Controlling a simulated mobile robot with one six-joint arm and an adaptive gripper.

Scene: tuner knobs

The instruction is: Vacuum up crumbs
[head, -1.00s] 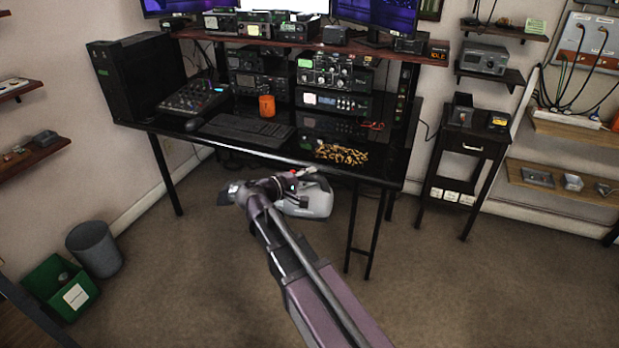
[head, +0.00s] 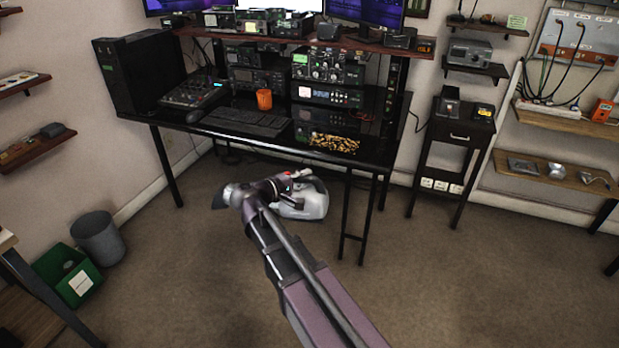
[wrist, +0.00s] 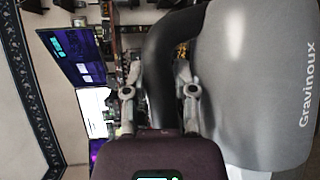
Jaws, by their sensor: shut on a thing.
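The crumbs (head: 334,142) are a golden-brown pile on the front right part of the black desk (head: 300,160). A grey handheld vacuum (head: 308,200) is held in front of the desk, nearer to me than the crumbs and apart from them in the head view. In the wrist view its grey body (wrist: 255,80) fills the right side. My gripper (wrist: 160,85) has its two fingers on either side of the vacuum's dark handle (wrist: 168,60) and is shut on it. In the head view, my wrist hides part of the vacuum and the fingers.
An orange mug (head: 264,99) and a keyboard (head: 243,121) are on the desk left of the crumbs. A shelf with monitors and radio gear stands behind. A small side table (head: 455,140) is at the right. The carpet before the desk is clear.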

